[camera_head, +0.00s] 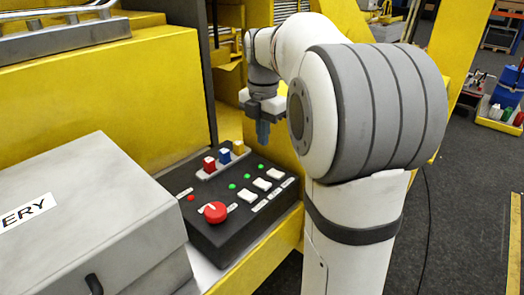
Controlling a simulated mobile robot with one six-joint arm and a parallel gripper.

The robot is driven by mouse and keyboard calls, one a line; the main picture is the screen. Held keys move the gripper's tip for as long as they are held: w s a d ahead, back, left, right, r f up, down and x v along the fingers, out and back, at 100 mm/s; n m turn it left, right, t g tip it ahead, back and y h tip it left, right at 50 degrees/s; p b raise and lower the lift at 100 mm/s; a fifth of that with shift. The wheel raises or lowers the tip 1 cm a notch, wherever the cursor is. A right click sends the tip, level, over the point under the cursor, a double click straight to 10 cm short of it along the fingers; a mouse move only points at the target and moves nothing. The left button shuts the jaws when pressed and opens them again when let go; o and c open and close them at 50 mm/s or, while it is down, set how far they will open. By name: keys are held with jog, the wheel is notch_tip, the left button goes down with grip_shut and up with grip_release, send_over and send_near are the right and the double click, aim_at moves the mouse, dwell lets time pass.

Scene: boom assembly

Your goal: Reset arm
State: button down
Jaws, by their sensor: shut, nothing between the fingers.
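My gripper (263,132) points downward just above the far part of a black control panel (225,250). Its fingers are shut and hold nothing. My white and grey arm stands on the right and reaches over from there. The panel has a red round knob (215,212) near the front.
A grey box (90,215) with lettering ending in "ERY" stands left of the panel. Yellow machine walls (110,85) and a dark post (212,70) rise behind. A blue container and small coloured items (505,100) lie far right. Dark floor (465,190) on the right is mostly clear.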

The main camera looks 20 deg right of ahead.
jog(key=shift+r, duration=0.3)
jog(key=s+a+f+m+t, duration=0.1)
jog(key=s+a+f+m, duration=0.2)
jog(key=s+m, duration=0.4)
jog(key=s+a+f+m+t+b, duration=0.1)
jog(key=s+a+f+m, duration=0.1)
jog(key=s+f+m, duration=0.2)
jog(key=s+a+f+m+t+b, duration=0.1)
jog(key=s+a+f+m, duration=0.2)
jog(key=s+m, duration=0.6)
jog(key=f+m, duration=0.1)
jog(key=m, duration=0.2)
jog(key=shift+s+a+f, duration=0.3)
dwell(0.7)
